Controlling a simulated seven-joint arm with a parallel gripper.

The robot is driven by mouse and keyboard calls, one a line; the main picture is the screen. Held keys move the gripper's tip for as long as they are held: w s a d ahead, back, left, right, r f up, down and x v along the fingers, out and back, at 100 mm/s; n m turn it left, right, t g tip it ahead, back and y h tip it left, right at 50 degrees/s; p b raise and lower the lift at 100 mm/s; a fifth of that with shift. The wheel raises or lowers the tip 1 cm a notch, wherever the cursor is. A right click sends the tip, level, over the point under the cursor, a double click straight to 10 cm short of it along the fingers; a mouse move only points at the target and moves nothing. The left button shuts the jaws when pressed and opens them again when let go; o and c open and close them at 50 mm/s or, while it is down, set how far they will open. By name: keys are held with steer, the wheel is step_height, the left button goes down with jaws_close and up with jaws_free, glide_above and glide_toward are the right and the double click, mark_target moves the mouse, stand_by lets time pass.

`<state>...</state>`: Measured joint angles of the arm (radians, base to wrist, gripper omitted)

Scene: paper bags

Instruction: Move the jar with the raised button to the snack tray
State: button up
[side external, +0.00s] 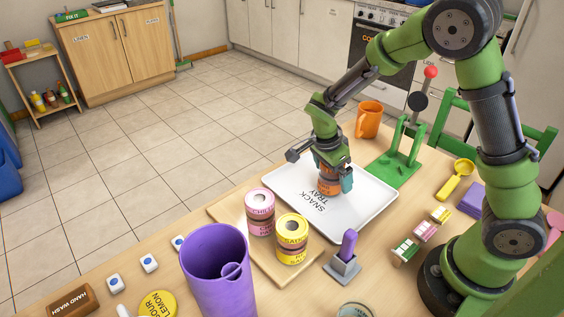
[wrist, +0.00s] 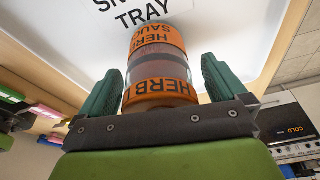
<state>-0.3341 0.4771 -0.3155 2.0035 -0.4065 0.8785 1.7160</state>
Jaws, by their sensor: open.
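An orange-labelled herb sauce jar (side external: 328,186) stands on the white snack tray (side external: 375,192), beside its printed lettering. My gripper (side external: 334,180) is over this jar with its fingers open on either side. In the wrist view the jar (wrist: 158,65) sits between the two green fingertips (wrist: 160,72), with gaps visible at both sides. Its lid is hidden, so I cannot tell whether its button is raised. A pink-labelled jar (side external: 260,224) and a yellow-labelled jar (side external: 291,250) stand upright on the wooden board (side external: 262,262); their button heights are too small to tell.
A purple cup (side external: 220,285) stands at the front, and a grey holder with a purple item (side external: 344,268) is near the tray. A green lever stand (side external: 395,165) and orange mug (side external: 369,120) are behind the tray. The tray's right part is clear.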

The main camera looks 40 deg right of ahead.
steer(key=s+v, duration=0.1)
steer(key=v, duration=1.6)
steer(key=shift+w, duration=0.5)
steer(key=shift+f, duration=0.1)
steer(key=s+r+n+t+y, duration=0.2)
steer(key=s+n+t, duration=0.2)
steer(key=s+n, duration=0.3)
steer(key=s+a+r+n+t+y, duration=0.1)
steer(key=s+r+n+t+y, duration=0.1)
steer(key=s+n, duration=0.5)
steer(key=shift+a+r+n+t+y, duration=0.35)
steer(key=shift+n+t+y, duration=0.15)
steer(key=shift+n+t, duration=0.5)
